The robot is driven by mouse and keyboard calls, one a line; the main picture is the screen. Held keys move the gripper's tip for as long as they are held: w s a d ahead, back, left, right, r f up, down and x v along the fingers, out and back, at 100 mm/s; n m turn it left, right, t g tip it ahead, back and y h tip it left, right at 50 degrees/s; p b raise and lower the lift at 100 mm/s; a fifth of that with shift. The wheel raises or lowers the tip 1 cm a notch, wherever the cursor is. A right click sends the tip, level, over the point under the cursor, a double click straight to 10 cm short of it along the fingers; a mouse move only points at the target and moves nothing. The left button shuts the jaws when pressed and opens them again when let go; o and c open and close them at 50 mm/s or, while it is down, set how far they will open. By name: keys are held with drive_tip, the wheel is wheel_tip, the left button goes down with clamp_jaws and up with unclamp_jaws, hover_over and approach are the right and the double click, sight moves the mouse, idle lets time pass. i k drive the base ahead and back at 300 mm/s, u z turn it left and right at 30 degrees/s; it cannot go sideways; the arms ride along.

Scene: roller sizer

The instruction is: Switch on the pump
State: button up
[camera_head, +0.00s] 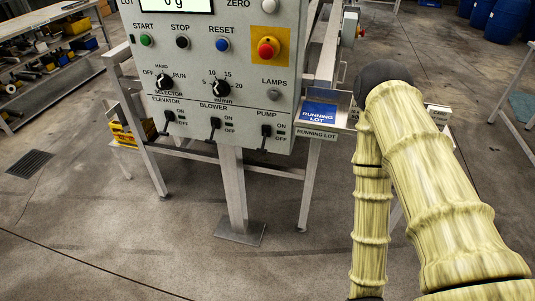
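The pump switch (265,138) is a black toggle lever at the lower right of the grey control panel (190,72). Its label reads PUMP, with ON above and OFF below, and its lever points down, toward the OFF side. The blower switch (214,126) and elevator switch (168,122) are similar levers to its left, also pointing down. My arm, in a pale yellow cover, fills the right of the picture, to the right of the panel. My gripper is not in view.
A red emergency button (268,48) on a yellow plate and a lamps button (273,95) sit above the pump switch. A blue RUNNING LOT card (319,114) lies on a small shelf right of the panel. The floor before the panel is clear.

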sight(259, 149)
drive_tip(key=u, duration=2.75)
drive_tip(key=i, duration=0.75)
drive_tip(key=z, duration=2.75)
